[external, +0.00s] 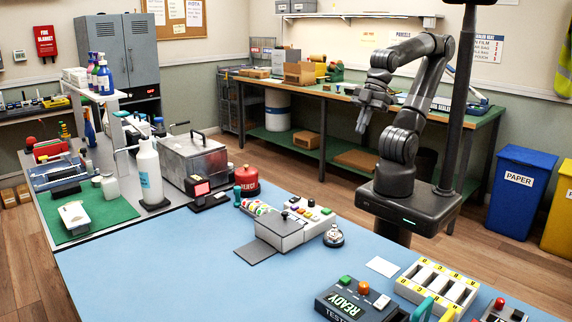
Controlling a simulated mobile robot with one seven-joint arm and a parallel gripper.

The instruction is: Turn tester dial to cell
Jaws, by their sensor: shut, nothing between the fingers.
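A dark tester box (334,304) with a lit READY panel (343,306) and lettering that starts with TEST sits at the front edge of the blue bench. Its top carries a green button (346,281), an orange round knob (363,287) and a white piece (382,301). I cannot tell which part is the dial or what setting it points to, and the picture's lower edge cuts the box off. My gripper (361,128) is shut and empty, pointing down, raised high and well apart from the tester.
A sloped grey device (281,229) with coloured knobs, a silver bell (333,236) and a red REJECT container (247,178) stand farther back. A yellow-labelled slotted rack (437,284) is right of the tester. The blue bench (190,270) is clear at left front.

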